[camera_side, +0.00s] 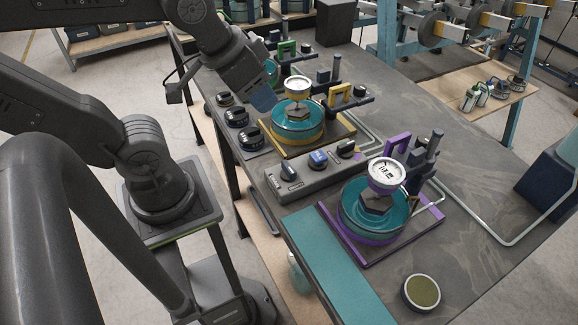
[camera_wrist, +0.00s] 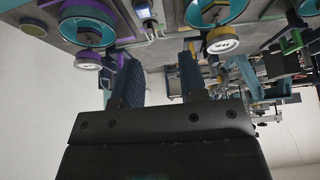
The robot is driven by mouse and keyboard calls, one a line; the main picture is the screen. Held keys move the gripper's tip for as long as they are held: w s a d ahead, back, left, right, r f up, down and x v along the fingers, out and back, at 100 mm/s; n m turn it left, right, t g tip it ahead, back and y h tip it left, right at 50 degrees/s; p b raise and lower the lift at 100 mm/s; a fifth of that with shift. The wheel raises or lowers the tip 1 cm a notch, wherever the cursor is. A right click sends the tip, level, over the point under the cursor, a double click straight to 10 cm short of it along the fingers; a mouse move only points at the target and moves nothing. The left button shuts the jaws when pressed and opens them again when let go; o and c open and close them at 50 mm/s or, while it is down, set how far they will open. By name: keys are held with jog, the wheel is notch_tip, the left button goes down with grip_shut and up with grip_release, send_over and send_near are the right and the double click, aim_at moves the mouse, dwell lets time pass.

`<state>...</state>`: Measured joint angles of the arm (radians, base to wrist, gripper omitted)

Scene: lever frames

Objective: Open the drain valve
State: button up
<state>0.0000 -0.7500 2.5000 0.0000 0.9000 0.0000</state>
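A grey block (camera_side: 310,172) on the bench carries three knobs: a blue knob (camera_side: 318,158) in the middle, a dark knob (camera_side: 288,172) to its left and another dark knob (camera_side: 346,148) to its right. No readable label shows which is the drain valve. The blue knob also appears at the top of the wrist view (camera_wrist: 143,12). My gripper (camera_side: 264,100) hangs above the bench, up and left of the block and apart from it. In the wrist view its two fingers (camera_wrist: 158,78) stand apart with nothing between them.
A yellow-based teal vessel with a gauge (camera_side: 297,88) stands close right of my gripper. A purple-based vessel with a gauge (camera_side: 385,174) stands to the right. Several black knobs (camera_side: 236,117) line the bench's left edge. A round dish (camera_side: 421,292) sits at front right.

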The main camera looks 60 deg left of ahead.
aim_at(289, 166)
jog(key=shift+o, duration=1.3)
jog(key=shift+w, duration=0.1)
jog(key=shift+o, duration=0.7)
jog(key=shift+w+d+r+g, duration=0.1)
jog(key=shift+w+g, duration=0.25)
jog(key=shift+g, duration=0.15)
jog(key=shift+o, duration=1)
jog(key=w+d+f+g, duration=0.2)
jog(key=w+d+g, duration=0.1)
jog(key=w+g, duration=0.4)
jog(key=shift+w+f+g, duration=0.15)
jog(key=shift+w+g, duration=0.25)
jog(key=shift+g, duration=0.6)
jog(key=x, duration=1.4)
jog(key=shift+w+d+f, duration=0.1)
jog(key=shift+w+d, duration=0.1)
jog(key=shift+c, duration=0.2)
jog(key=c, duration=0.9)
